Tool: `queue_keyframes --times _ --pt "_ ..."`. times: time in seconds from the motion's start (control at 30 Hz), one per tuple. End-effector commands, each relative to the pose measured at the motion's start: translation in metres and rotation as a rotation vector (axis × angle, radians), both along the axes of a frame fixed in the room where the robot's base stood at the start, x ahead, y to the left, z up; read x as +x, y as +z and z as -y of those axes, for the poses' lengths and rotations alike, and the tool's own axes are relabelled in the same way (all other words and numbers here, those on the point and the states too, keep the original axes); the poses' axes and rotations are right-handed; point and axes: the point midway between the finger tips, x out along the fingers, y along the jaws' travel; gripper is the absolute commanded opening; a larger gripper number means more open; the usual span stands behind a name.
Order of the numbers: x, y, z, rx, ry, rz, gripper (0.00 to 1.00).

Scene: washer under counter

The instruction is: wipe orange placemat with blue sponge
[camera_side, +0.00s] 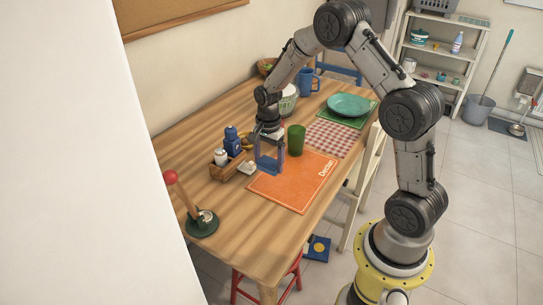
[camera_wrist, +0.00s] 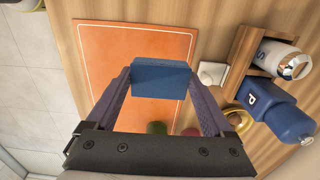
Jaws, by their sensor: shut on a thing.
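The orange placemat (camera_side: 298,187) lies flat on the wooden table, with white lettering at its right end. It also shows in the wrist view (camera_wrist: 95,45). My gripper (camera_side: 268,166) points down at the placemat's upper-left edge in the side view. In the wrist view my gripper (camera_wrist: 160,78) is shut on the blue sponge (camera_wrist: 160,82), held between both fingertips. The sponge appears over the placemat's edge area; I cannot tell whether it touches the mat. The sponge is hard to separate from the bluish fingers in the side view.
A green cup (camera_side: 296,140) stands close beside my gripper. A wooden caddy (camera_side: 228,170) with a blue bottle (camera_side: 232,142) is on the left, with a small white item (camera_side: 247,168) beside it. A checked placemat (camera_side: 333,138) and a teal plate (camera_side: 350,104) lie farther back.

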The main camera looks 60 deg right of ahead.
Motion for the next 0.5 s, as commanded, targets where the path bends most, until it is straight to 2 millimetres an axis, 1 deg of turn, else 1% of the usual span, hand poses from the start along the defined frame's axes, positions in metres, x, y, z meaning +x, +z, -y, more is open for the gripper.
queue_keyframes --times 0.5 --pt "-0.001 -0.048 0.000 0.001 -0.001 -0.003 0.41"
